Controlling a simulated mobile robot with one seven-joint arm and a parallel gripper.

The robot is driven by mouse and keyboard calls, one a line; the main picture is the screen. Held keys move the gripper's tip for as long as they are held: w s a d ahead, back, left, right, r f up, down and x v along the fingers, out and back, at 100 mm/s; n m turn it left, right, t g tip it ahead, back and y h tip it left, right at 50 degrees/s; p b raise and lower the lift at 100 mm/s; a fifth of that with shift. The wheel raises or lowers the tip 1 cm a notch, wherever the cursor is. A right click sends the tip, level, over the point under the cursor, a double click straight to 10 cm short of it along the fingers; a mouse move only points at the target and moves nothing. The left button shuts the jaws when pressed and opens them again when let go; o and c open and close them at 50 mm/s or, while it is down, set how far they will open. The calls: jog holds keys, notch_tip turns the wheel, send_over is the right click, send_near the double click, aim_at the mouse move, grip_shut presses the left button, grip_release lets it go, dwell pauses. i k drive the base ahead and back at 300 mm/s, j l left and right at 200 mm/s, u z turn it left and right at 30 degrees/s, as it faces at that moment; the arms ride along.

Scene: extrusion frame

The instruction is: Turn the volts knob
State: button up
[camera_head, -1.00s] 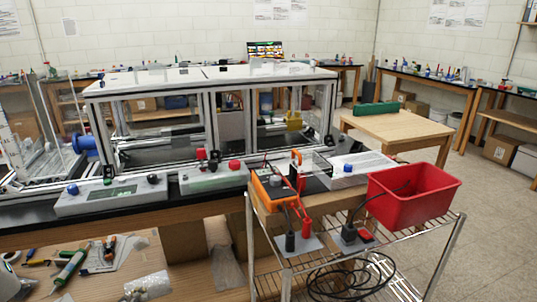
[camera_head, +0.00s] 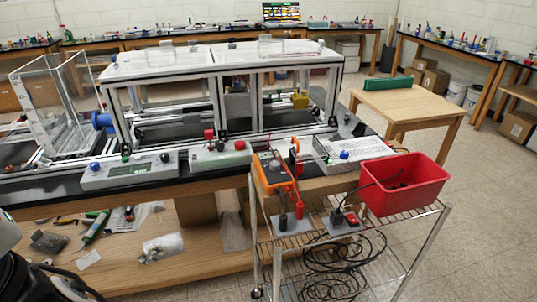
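A grey control box (camera_head: 130,172) with a small display stands on the black front ledge, below the extrusion frame (camera_head: 215,62). It has a blue knob (camera_head: 94,167) at its left and a dark knob (camera_head: 165,157) at its right. A second box (camera_head: 215,161) to its right carries a red knob (camera_head: 240,145). A blue knob (camera_head: 344,155) sits on a clear and white unit further right. The labels are too small to read, so I cannot tell which knob is volts. My gripper is not in view; part of my arm shows at the lower left.
An orange meter (camera_head: 273,172) and a red bin (camera_head: 405,183) sit on the wire cart (camera_head: 290,243) in front of the bench. Black cable hangs on its lower shelf. Tools lie on the lower wooden shelf at left. A wooden table (camera_head: 415,104) stands right; the floor there is clear.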

aim_at(344, 154)
jog(key=i+l+u, duration=0.1)
jog(key=i, duration=0.4)
jog(key=i+l+u, duration=0.15)
jog(key=i, duration=0.35)
